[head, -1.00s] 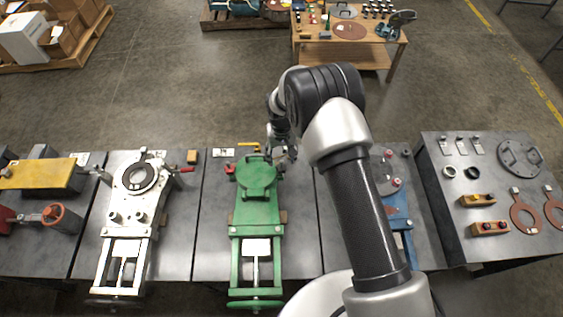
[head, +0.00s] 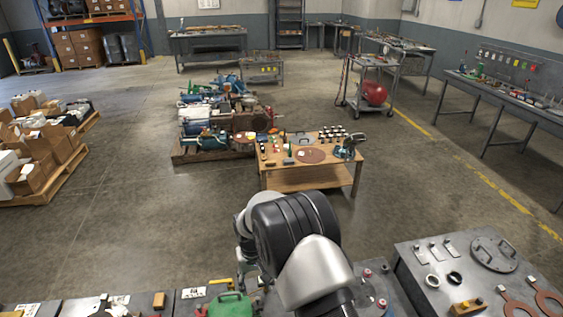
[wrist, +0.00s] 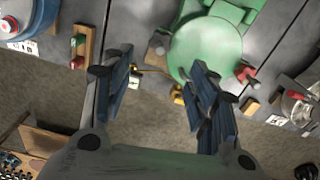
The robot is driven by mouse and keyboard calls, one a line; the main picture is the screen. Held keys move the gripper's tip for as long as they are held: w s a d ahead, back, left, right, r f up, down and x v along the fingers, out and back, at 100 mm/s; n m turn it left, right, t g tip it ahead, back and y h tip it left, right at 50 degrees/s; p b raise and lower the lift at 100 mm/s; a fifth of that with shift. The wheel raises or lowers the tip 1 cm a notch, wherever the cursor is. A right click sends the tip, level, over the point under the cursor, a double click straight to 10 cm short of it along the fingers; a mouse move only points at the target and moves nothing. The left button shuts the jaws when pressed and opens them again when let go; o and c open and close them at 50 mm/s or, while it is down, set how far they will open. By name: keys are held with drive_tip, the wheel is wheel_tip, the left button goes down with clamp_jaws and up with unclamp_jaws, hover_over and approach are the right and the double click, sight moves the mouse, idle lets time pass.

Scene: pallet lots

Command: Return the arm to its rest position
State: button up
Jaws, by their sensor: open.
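My arm (head: 310,262) rises from the bottom of the head view, bent at its black joint, over the row of grey benches. My gripper (wrist: 160,68) shows in the wrist view with its two dark fingers spread apart and nothing between them. The fingers point towards a green fixture (wrist: 207,45) on a grey bench, and the gap to it cannot be judged. The green fixture (head: 231,304) is cut off at the bottom edge of the head view. My gripper is mostly hidden behind my arm there.
A wooden table (head: 310,178) with small parts stands ahead. Behind it is a pallet (head: 190,155) of machinery. A grey bench (head: 415,262) with rings and blocks is at right. Boxes (head: 40,165) on a pallet are at left. Floor between is open.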

drive_tip(key=s+d+r+m+t, duration=0.1)
drive_tip(key=s+d+r, duration=0.1)
drive_tip(key=d+r, duration=0.5)
drive_tip(key=s+d+r, duration=0.3)
drive_tip(key=r, duration=0.8)
drive_tip(key=s+d+r+m+t, duration=0.15)
drive_tip(key=d+r, duration=0.35)
drive_tip(key=r, duration=0.5)
drive_tip(key=s+d+r, duration=0.1)
drive_tip(key=s+d, duration=0.2)
drive_tip(key=s, duration=0.4)
drive_tip(key=s+d+r+m+t, duration=0.1)
drive_tip(key=s+d, duration=0.3)
drive_tip(key=s, duration=0.4)
drive_tip(key=s+d+r+t, duration=0.1)
drive_tip(key=s+d+r, duration=0.2)
drive_tip(key=s, duration=0.4)
drive_tip(key=shift+s+d+m+b, duration=0.25)
drive_tip(key=shift+d+m+b, duration=0.1)
drive_tip(key=shift+d, duration=0.35)
drive_tip(key=shift+r, duration=0.1)
